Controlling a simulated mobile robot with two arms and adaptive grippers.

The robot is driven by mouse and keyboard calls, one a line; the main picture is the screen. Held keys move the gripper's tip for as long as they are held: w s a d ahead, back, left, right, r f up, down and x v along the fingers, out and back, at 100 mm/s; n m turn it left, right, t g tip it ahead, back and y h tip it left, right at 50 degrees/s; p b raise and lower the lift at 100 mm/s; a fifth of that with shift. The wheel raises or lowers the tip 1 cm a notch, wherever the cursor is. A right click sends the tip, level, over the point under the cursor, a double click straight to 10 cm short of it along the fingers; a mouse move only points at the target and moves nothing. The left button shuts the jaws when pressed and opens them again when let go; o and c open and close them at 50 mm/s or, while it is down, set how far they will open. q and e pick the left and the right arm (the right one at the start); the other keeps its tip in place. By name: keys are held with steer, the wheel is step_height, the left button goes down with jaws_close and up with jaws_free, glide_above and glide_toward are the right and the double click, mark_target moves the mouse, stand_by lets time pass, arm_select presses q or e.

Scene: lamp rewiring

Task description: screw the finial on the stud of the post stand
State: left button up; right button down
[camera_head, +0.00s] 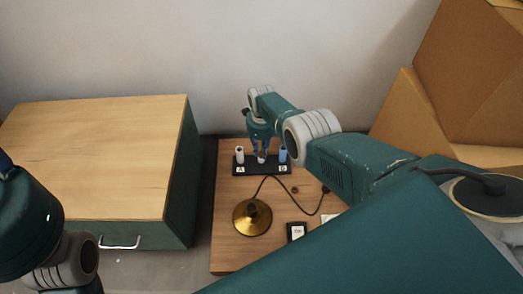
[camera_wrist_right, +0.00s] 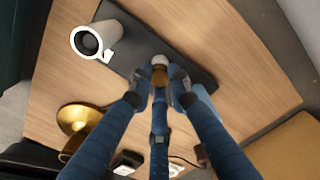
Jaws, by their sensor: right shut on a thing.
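A dark post stand (camera_head: 250,172) lies near the back of the small wooden table, with a white holder marked A on its left and a blue holder on its right. My right gripper (camera_head: 262,152) points down over the stand's middle, between the holders. In the right wrist view its fingers (camera_wrist_right: 160,86) are shut on a small brownish-gold piece, apparently the finial (camera_wrist_right: 160,76). A whitish post top (camera_wrist_right: 159,60) shows right at the finial. The stud is hidden, and I cannot tell whether the threads are engaged. My left gripper is out of view.
A brass lamp base (camera_head: 252,218) with a dark cord (camera_head: 290,192) stands at the table's front. A small brass part (camera_head: 294,190) and a black box (camera_head: 296,232) lie nearby. A wooden-topped cabinet (camera_head: 100,150) is left, cardboard boxes (camera_head: 400,115) right.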

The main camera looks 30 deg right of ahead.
steer(key=shift+d+m, duration=0.1)
steer(key=shift+m, duration=0.6)
steer(key=c, duration=1.6)
jaws_free()
steer(key=shift+o, duration=0.2)
